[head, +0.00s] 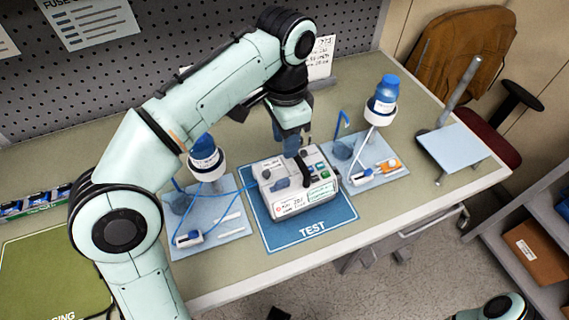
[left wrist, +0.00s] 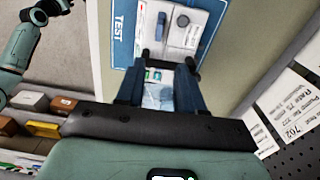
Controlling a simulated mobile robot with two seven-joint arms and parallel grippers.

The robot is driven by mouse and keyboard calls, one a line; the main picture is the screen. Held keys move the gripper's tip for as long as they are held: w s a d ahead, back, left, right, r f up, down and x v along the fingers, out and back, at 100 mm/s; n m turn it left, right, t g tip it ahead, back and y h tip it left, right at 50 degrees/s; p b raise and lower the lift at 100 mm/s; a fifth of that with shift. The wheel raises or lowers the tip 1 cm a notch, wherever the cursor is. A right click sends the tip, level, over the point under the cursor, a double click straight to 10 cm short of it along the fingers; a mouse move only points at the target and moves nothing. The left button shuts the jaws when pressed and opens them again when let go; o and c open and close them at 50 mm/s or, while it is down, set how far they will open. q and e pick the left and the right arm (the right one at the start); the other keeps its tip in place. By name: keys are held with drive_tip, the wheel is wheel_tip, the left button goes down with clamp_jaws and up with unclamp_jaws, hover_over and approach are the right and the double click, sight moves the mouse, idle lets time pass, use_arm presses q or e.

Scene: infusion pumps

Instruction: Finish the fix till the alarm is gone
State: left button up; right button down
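A white pump (head: 297,188) with dark knobs, a green button and a label stands on the blue TEST mat (head: 262,222). It also shows in the left wrist view (left wrist: 185,35), partly hidden by my fingers. Blue tubing (head: 226,193) runs from the left bottle stand toward the pump. My right arm shows only in part; its gripper is not clearly visible.
A light blue plate on a post (head: 452,147) is further right. The bench front edge is clear.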

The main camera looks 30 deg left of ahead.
sight(285, 180)
use_arm(q)
drive_tip(key=f+b, duration=0.3)
drive_tip(key=f, duration=0.8)
drive_tip(key=shift+s+f, duration=0.1)
drive_tip(key=shift+s, duration=0.1)
drive_tip(key=shift+f+b, duration=0.4)
drive_tip(key=shift+f, duration=0.4)
clamp_jaws()
